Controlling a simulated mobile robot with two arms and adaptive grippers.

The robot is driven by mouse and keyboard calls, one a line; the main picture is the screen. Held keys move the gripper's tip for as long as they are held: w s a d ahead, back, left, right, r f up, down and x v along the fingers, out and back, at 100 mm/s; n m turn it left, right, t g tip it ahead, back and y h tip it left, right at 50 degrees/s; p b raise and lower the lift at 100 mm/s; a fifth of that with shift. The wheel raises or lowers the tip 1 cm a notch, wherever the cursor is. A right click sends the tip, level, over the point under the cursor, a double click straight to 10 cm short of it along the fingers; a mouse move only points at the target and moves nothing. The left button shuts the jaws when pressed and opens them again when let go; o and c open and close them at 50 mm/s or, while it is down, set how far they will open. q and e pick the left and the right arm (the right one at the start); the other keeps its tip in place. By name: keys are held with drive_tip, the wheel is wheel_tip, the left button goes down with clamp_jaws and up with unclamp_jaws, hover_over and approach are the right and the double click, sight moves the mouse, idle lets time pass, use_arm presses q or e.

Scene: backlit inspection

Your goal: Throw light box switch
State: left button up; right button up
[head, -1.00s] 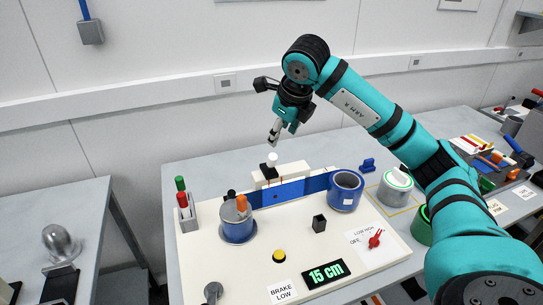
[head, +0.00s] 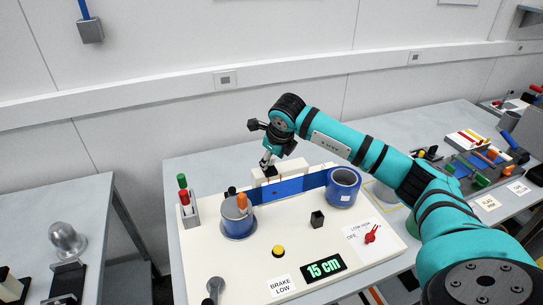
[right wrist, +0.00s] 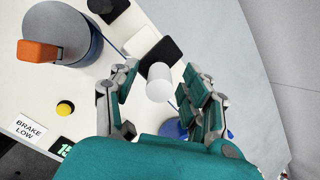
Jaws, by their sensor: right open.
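The light box (head: 296,168) is a low white block at the back of the white board, behind a blue film strip. Its switch has a black base (head: 270,172) and a white cylindrical knob (right wrist: 158,82). My right gripper (head: 266,162) is down at the switch, and the knob is hidden behind it in the head view. In the right wrist view the open gripper (right wrist: 160,74) has a finger on either side of the knob, with gaps showing on both sides. My left gripper is not in view.
The blue strip (head: 290,188) runs between a left roll (head: 238,226) with an orange piece and a right roll (head: 343,188). A pen holder (head: 187,212), yellow button (head: 278,251), black block (head: 317,219) and red lever (head: 371,234) are on the board.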

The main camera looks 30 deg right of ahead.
drive_tip(key=shift+c, duration=0.3)
clamp_jaws()
